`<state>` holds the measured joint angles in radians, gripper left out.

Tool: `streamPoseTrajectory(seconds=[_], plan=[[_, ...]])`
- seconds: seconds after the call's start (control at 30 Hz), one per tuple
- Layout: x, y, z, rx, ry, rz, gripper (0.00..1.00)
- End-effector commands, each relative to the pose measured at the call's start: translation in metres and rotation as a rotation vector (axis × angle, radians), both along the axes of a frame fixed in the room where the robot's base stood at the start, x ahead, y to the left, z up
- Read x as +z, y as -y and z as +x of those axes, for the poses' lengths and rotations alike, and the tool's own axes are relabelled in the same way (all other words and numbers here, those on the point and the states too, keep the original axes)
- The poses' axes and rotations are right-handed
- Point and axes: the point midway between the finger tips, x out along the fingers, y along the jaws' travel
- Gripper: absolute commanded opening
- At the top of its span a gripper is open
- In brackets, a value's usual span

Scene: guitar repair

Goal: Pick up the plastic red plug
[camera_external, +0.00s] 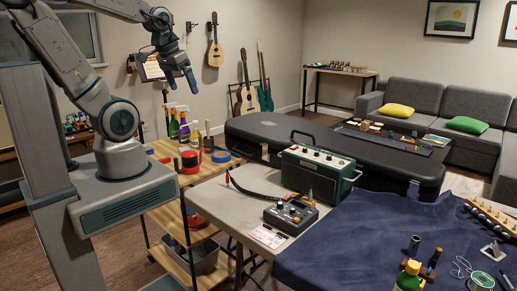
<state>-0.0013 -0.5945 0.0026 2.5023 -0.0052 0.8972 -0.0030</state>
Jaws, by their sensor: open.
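A small red plug (227,178) shows at the left end of a black cable (250,189), near the left edge of the white table (222,202). It appears upright, but it is too small to see in detail. The cable runs right towards a dark pedal box with knobs (291,216). My gripper (181,88) is open and empty, high in the air at the upper left, well above the table and apart from the plug. It points downward.
A green amplifier (318,168) stands on the white table behind the pedal. A black guitar case (400,166) lies behind it. A wooden shelf cart (158,212) with bottles and tape rolls stands left. A blue cloth (350,235) with tools covers the right side.

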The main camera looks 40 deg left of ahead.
Motion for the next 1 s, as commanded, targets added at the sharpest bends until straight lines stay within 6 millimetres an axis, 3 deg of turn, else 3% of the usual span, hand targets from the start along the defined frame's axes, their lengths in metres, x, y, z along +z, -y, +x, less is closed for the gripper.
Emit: streamPoseTrajectory(seconds=[0.03,0.23,0.27,0.53,0.67,1.0], plan=[[0.0,0.0,0.0,0.0,0.0,0.0,0.94],[0.0,0.0,0.0,-0.002,-0.001,0.002,0.42],[0.0,0.0,0.0,-0.002,-0.001,0.002,0.38],[-0.001,0.0,0.001,0.001,-0.002,0.001,0.38],[-0.011,0.001,0.006,0.067,-0.014,-0.025,0.38],[-0.075,0.011,0.045,0.649,-0.114,-0.201,0.38]])
